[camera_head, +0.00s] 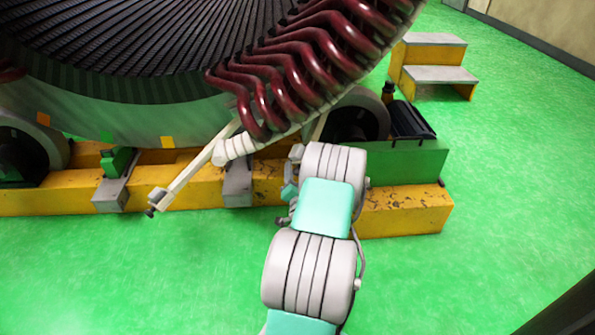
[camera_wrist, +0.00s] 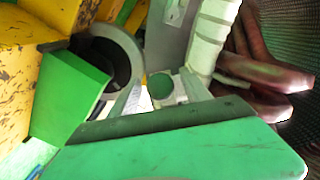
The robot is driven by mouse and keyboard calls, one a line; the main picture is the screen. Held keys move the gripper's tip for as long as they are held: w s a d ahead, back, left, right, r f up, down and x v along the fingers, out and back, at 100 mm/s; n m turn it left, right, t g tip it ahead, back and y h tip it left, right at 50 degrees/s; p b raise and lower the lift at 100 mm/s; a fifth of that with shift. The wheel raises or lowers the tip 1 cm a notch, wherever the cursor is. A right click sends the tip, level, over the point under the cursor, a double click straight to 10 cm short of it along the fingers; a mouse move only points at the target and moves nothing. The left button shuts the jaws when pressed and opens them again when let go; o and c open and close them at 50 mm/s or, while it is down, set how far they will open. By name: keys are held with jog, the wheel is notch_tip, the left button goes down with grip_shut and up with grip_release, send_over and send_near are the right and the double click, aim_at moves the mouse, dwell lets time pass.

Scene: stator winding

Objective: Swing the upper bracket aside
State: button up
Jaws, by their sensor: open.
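A pale bar-shaped bracket (camera_head: 185,182) slants down and left from the white wrapped ring (camera_head: 237,146) under the stator, with a dark knob at its lower end. A second pale bracket piece (camera_head: 319,126) shows just above my arm; I cannot tell which is the upper one. In the wrist view a grey flat plate (camera_wrist: 166,38) stands beside the white wrapped ring (camera_wrist: 212,32). My gripper (camera_wrist: 160,98) is open at the lower middle of the wrist view, near a round green end (camera_wrist: 160,86). In the head view my arm hides the gripper.
Dark red coils (camera_head: 290,70) hang from the stator (camera_head: 120,40), close above my arm. A yellow base beam (camera_head: 405,208) with a green block (camera_head: 400,160) lies beside and behind my arm. Yellow steps (camera_head: 435,75) stand at the back right. The green floor is clear at the right.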

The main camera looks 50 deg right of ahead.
jog(key=shift+w, duration=0.1)
grip_shut()
dwell(0.6)
jog(key=shift+d, duration=0.1)
dwell(0.7)
